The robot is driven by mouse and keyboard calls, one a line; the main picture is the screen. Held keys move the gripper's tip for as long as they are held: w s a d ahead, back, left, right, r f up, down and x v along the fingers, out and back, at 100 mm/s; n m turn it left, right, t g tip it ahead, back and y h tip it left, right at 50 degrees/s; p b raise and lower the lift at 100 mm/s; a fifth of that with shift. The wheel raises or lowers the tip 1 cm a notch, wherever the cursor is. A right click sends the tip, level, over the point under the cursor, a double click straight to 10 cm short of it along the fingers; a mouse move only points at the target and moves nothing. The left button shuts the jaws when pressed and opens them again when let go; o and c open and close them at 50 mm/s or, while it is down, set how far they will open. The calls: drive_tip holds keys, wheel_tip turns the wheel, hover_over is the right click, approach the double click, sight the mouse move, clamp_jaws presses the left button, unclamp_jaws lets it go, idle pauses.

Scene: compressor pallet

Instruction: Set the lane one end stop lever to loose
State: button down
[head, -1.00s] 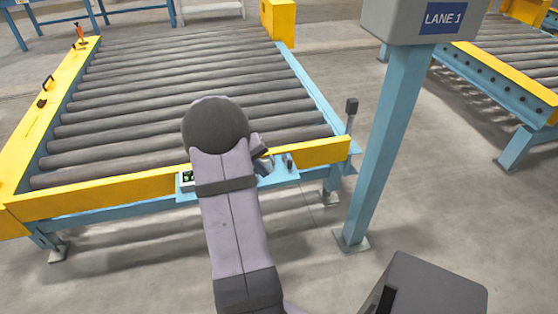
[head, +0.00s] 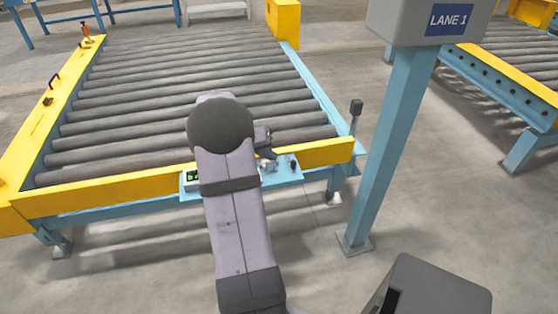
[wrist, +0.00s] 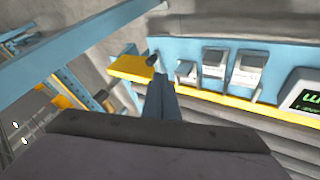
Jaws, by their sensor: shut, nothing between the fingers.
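A blue control plate (head: 297,175) sits on the front yellow beam of the lane 1 roller conveyor. A short dark-tipped lever-like part (wrist: 152,61) stands near the plate's left end in the wrist view. I cannot tell for certain that it is the end stop lever, nor read its setting. My gripper (wrist: 162,77) is shut and empty, with its fingertips close to this part; contact cannot be told. In the head view my gripper (head: 268,153) is small and partly hidden by my arm, just above the plate.
A black-topped post (head: 355,108) stands at the conveyor's right corner. The blue pillar of the LANE 1 sign (head: 449,19) stands further right. Rollers lie behind the beam.

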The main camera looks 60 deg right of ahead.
drive_tip(key=x, duration=1)
